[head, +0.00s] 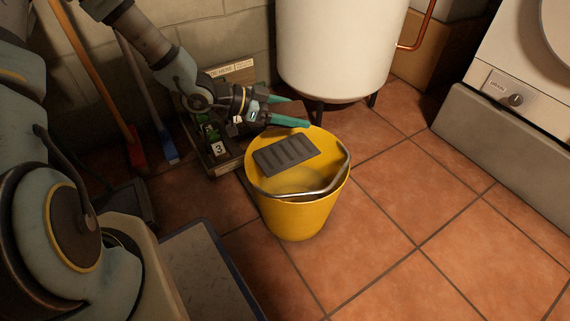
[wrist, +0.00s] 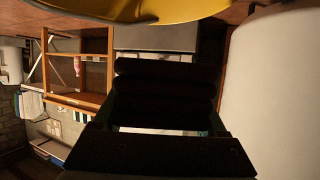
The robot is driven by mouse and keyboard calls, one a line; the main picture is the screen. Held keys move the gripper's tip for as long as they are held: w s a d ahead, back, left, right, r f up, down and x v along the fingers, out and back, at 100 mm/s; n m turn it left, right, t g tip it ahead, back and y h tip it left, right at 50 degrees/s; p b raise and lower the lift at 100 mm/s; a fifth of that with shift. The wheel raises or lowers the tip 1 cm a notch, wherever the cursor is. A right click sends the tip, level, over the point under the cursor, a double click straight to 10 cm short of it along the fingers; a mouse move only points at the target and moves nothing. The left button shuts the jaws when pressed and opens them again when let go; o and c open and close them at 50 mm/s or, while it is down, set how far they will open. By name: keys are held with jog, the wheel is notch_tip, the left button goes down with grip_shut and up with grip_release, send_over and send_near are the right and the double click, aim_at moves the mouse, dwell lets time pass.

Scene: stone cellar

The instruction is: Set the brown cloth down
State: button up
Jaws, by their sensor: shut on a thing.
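My gripper (head: 287,110), with teal fingers, is just behind the far rim of the yellow bucket (head: 300,220) in the head view. It is shut on the brown cloth, which shows in the wrist view as a very dark, folded bundle (wrist: 165,88) between the fingers. In the head view the cloth (head: 292,108) is only a dark patch between the fingers. The shadow hides its colour and edges. I cannot tell whether it touches anything below.
The bucket has a grey slotted wringer (head: 285,154) and a metal handle (head: 305,192). A white tank (head: 335,45) on legs stands behind it. The tiled floor (head: 430,210) at right is clear.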

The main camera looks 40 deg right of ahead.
aim_at(295, 151)
jog(key=shift+s+d+f+b, duration=0.1)
jog(key=shift+s+f+b, duration=0.1)
jog(key=shift+f, duration=0.2)
jog(key=shift+s+f+b, duration=0.1)
jog(key=shift+f+b, duration=0.1)
jog(key=shift+f, duration=0.2)
notch_tip(295, 151, down, 9)
jog(key=b, duration=0.4)
jog(key=shift+r+b, duration=0.15)
jog(key=shift+b, duration=0.2)
jog(key=o, duration=1.3)
jog(key=shift+c, duration=0.2)
jog(key=shift+w, duration=0.1)
